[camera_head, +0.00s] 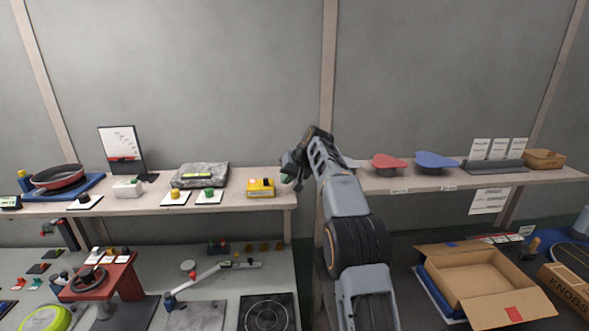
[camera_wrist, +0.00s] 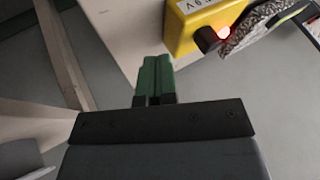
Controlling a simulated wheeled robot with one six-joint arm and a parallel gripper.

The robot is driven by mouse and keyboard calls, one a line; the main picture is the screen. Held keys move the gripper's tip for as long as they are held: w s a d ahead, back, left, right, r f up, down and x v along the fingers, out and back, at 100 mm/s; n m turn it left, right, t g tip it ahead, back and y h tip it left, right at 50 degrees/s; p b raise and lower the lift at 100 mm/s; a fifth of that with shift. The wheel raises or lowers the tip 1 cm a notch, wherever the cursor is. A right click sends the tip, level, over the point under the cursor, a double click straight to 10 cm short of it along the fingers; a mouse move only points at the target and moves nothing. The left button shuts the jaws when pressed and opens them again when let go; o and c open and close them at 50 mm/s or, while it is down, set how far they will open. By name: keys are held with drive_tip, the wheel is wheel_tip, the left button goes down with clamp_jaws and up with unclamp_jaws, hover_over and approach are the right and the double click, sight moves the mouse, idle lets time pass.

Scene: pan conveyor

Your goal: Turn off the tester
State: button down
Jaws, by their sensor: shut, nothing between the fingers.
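A yellow box (camera_head: 261,187), which looks like the tester, stands on the left shelf near its right end. In the wrist view the yellow box (camera_wrist: 186,30) is at the top right. It has a dark knob (camera_wrist: 206,40), a lit red lamp (camera_wrist: 223,32) and a white label with dark letters. My gripper (camera_head: 287,178) is just right of the box in the head view. In the wrist view my gripper's green fingers (camera_wrist: 155,72) are shut and empty, apart from the box and the knob.
The left shelf (camera_head: 230,202) also holds a mottled grey slab (camera_head: 200,175), a white box (camera_head: 128,188) and knobs on white cards. A gap separates this shelf from the right one. An open carton (camera_head: 485,283) is lower right.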

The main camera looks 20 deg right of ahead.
sight(265, 179)
drive_tip(key=shift+w+a+r+p, duration=0.1)
drive_tip(key=shift+w+a+p, duration=0.1)
drive_tip(key=shift+a, duration=0.7)
drive_tip(key=shift+w+a+r+p, duration=0.1)
drive_tip(key=shift+a+p, duration=0.05)
drive_tip(key=shift+a, duration=0.7)
drive_tip(key=shift+w+a, duration=0.15)
drive_tip(key=shift+a, duration=0.6)
drive_tip(key=shift+w+a, duration=0.1)
drive_tip(key=shift+a, duration=0.65)
drive_tip(key=shift+d, duration=0.1)
drive_tip(key=d, duration=0.3)
drive_tip(key=s+d, duration=0.1)
drive_tip(key=shift+s+d+r, duration=0.1)
drive_tip(key=shift+d+r, duration=0.2)
drive_tip(key=shift+r, duration=0.05)
drive_tip(key=v, duration=0.9)
drive_tip(key=shift+b, duration=0.3)
drive_tip(key=shift+a+r, duration=0.1)
